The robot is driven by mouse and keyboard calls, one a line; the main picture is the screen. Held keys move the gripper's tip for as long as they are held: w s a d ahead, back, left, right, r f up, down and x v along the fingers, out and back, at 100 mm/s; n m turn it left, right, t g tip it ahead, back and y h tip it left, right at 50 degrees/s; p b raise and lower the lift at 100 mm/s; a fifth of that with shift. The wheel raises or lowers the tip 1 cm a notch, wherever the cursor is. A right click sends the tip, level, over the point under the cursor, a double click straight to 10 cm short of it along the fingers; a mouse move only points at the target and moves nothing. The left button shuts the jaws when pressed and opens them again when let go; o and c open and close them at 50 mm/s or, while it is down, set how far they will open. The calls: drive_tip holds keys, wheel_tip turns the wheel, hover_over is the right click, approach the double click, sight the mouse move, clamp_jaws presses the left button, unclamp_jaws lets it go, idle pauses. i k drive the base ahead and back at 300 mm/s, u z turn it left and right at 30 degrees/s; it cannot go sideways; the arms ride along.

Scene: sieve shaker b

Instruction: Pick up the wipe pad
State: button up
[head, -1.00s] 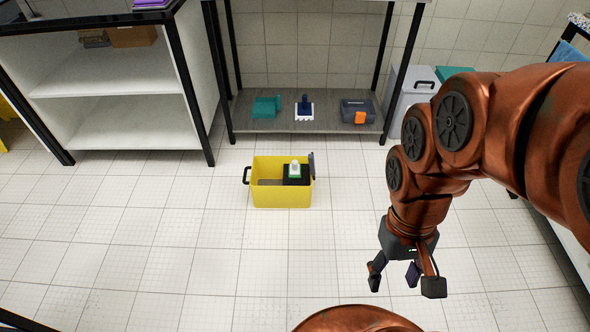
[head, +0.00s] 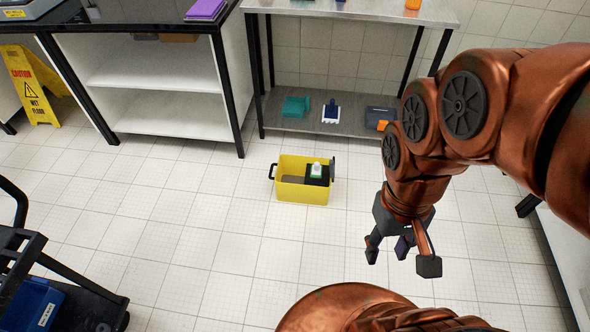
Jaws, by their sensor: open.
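I cannot tell for certain which thing is the wipe pad. A flat purple stack (head: 206,10) lies on the dark counter at the top left, and a black flat thing (head: 318,181) with a small white and green bottle (head: 316,169) on it sits inside the open yellow box (head: 303,192) on the floor. My gripper (head: 401,258) is open, points down, and looks empty. It appears to the right of the yellow box in the picture, apart from everything.
A metal table's lower shelf (head: 355,127) holds a teal item (head: 296,106), a blue-handled brush (head: 331,111) and a grey-orange case (head: 381,117). A yellow wet-floor sign (head: 35,85) stands left. A black cart (head: 75,290) with a blue bin (head: 35,303) is lower left.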

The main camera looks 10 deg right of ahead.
sight(316, 171)
drive_tip(key=u, duration=1.55)
drive_tip(key=i, duration=2.25)
drive_tip(key=z, duration=2.45)
